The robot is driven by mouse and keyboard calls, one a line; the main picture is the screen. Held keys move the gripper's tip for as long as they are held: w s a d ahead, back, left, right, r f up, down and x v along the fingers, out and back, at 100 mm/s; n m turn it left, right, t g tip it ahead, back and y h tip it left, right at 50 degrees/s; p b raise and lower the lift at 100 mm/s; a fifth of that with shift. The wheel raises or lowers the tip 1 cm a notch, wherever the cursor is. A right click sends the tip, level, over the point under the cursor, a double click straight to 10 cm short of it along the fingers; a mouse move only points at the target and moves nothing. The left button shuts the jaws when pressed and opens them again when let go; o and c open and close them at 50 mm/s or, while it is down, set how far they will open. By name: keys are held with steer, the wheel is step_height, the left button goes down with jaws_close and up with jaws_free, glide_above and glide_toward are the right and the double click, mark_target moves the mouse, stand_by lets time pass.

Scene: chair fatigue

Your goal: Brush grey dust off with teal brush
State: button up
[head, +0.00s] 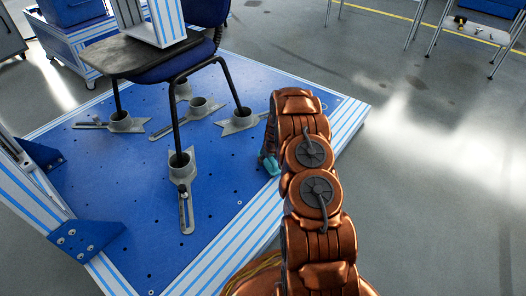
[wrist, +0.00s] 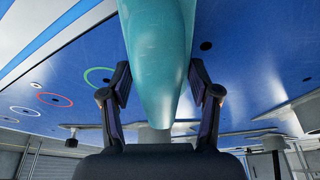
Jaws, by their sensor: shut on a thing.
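The teal brush (wrist: 158,45) fills the upper middle of the wrist view, with its smooth, tapering handle between the two dark fingers of my gripper (wrist: 160,85). My gripper is shut on it. In the head view a small teal part of the brush (head: 270,164) shows at the left side of my copper arm, over the right edge of the blue plate (head: 150,215). The rest of the brush and most of my gripper are hidden behind the arm there. Bristles are not visible.
A chair (head: 155,62) with a dark seat stands on the plate, its legs in grey cup-shaped clamps (head: 180,165). Green (wrist: 98,75), red (wrist: 55,99) and white (wrist: 24,110) rings mark the blue surface. Floor to the right is clear; tables stand at the back.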

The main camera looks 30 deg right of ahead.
steer(key=shift+s+a, duration=0.25)
steer(key=shift+a, duration=0.35)
steer(key=shift+s+a, duration=0.2)
steer(key=shift+a, duration=0.35)
steer(key=shift+p+v, duration=0.4)
steer(key=shift+v, duration=0.8)
steer(key=shift+w+r+p, duration=0.25)
steer(key=shift+r+p, duration=0.05)
steer(key=shift+r, duration=0.4)
steer(key=shift+r+p, duration=0.95)
steer(key=shift+r, duration=1.25)
steer(key=shift+a, duration=0.1)
